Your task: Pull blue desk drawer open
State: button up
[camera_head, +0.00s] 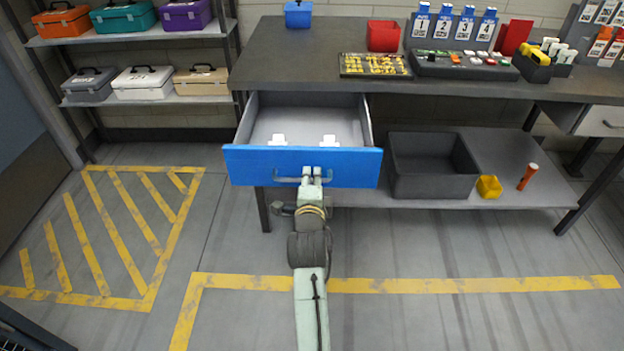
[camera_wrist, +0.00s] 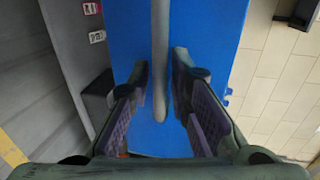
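The blue-fronted desk drawer (camera_head: 240,167) is pulled well out from under the dark desk, and its grey inside shows. Two small white items (camera_head: 278,140) lie in it. A grey bar handle (camera_head: 286,180) crosses its front. My gripper (camera_head: 312,174) is at the middle of this handle. In the wrist view, the handle (camera_wrist: 160,50) runs between the two fingers of my gripper (camera_wrist: 161,72), against the blue front (camera_wrist: 205,30). The fingers stand apart, with narrow gaps showing on both sides of the bar.
The desk (camera_head: 290,50) carries a red bin (camera_head: 383,36), a tray of yellow parts (camera_head: 375,65) and numbered holders. A black crate (camera_head: 430,185) stands on the lower shelf, right of the drawer. Toolboxes fill the left shelves. The floor before the desk is clear.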

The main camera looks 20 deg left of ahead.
jog(key=v, duration=0.7)
jog(key=shift+s, duration=0.2)
jog(key=shift+d, duration=0.1)
